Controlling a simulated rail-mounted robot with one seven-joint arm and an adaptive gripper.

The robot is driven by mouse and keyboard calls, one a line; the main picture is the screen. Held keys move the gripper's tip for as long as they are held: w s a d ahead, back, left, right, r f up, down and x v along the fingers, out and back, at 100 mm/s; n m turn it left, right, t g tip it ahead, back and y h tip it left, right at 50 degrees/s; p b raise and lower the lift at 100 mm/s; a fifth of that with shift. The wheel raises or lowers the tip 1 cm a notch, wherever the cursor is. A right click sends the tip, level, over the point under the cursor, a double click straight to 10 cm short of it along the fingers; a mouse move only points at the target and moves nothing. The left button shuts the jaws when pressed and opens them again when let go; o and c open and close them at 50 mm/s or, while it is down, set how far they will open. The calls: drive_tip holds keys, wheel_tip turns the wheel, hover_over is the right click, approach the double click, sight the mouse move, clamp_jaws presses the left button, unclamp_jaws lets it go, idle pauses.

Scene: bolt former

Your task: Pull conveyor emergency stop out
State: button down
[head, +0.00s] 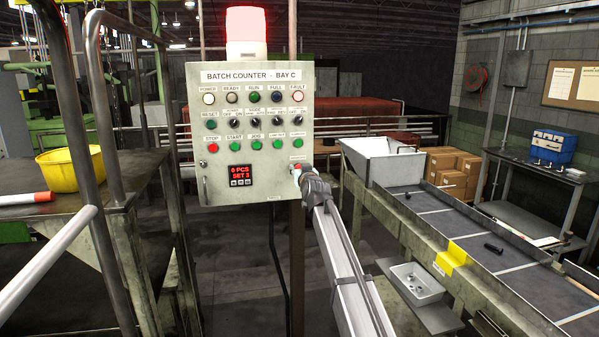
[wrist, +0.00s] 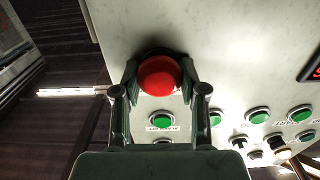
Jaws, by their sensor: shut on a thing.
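The emergency stop is a red mushroom button (wrist: 159,76) on the lower right of the grey control panel (head: 222,120) labelled "BATCH COUNTER - BAY C". In the head view a bit of the red button (head: 297,167) shows beside my gripper (head: 303,177), which covers most of it. In the wrist view my gripper (wrist: 160,80) has one finger on each side of the red button, closed on its rim. I cannot tell from these frames whether the button is in or out.
A red beacon (head: 246,28) glows on top of the panel. Several small buttons and lamps fill the panel; a green button (wrist: 160,118) sits near my fingers. The conveyor (head: 475,245) with a white hopper (head: 375,165) is on the right. A stair rail (head: 92,110) stands left.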

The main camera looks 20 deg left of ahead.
drive_tip(key=shift+s+d+f+b, duration=0.1)
drive_tip(key=shift+s+f+b, duration=0.05)
drive_tip(key=shift+f+b, duration=0.15)
drive_tip(key=shift+s+d+r, duration=0.1)
drive_tip(key=shift+s+r, duration=0.05)
drive_tip(key=shift+r, duration=0.1)
drive_tip(key=c, duration=0.6)
unclamp_jaws()
drive_tip(key=shift+s+d, duration=0.1)
drive_tip(key=shift+s, duration=0.05)
drive_tip(key=v, duration=1.1)
drive_tip(key=shift+s+d, duration=0.15)
drive_tip(key=shift+s, duration=0.15)
